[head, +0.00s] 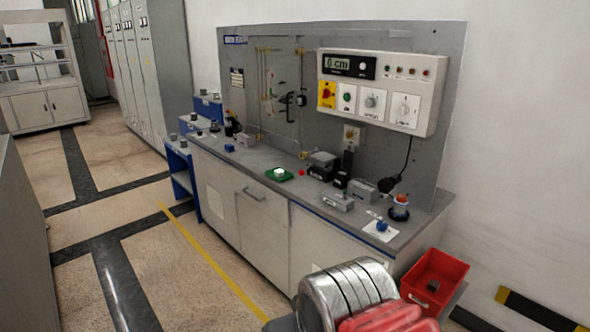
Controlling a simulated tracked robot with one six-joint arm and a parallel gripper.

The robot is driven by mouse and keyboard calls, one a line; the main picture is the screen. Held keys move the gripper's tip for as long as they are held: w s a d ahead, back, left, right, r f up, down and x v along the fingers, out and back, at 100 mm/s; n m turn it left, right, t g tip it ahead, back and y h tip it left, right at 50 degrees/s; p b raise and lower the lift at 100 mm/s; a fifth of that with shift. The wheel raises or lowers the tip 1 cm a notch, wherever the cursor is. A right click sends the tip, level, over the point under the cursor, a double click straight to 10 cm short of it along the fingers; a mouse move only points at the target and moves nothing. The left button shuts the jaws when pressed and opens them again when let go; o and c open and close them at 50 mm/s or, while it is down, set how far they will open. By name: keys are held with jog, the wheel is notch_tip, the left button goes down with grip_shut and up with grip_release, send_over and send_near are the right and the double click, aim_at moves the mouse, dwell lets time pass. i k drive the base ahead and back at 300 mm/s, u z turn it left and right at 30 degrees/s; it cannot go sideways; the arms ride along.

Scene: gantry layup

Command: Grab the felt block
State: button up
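No block on the bench can be told for sure as felt at this size. A small blue block (229,148) lies on the left part of the grey bench top. A white piece (279,171) sits on a green tray (278,175) near the bench's front edge, left of the middle. A small blue piece (381,226) lies on a white sheet at the right end. My gripper's fingers are not in view.
The bench (262,211) stands against a grey panel with a control box (379,88). Grey metal blocks and a black device (322,165) crowd its middle. A red bin (433,283) stands at its right end. Open floor (190,265) lies in front.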

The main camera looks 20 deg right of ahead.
aim_at(279, 172)
jog(key=z, duration=0.4)
jog(key=i, duration=1.65)
jog(key=u, duration=0.55)
jog(key=i, duration=0.65)
jog(key=u, duration=0.9)
jog(key=i, duration=0.6)
jog(key=u, duration=0.35)
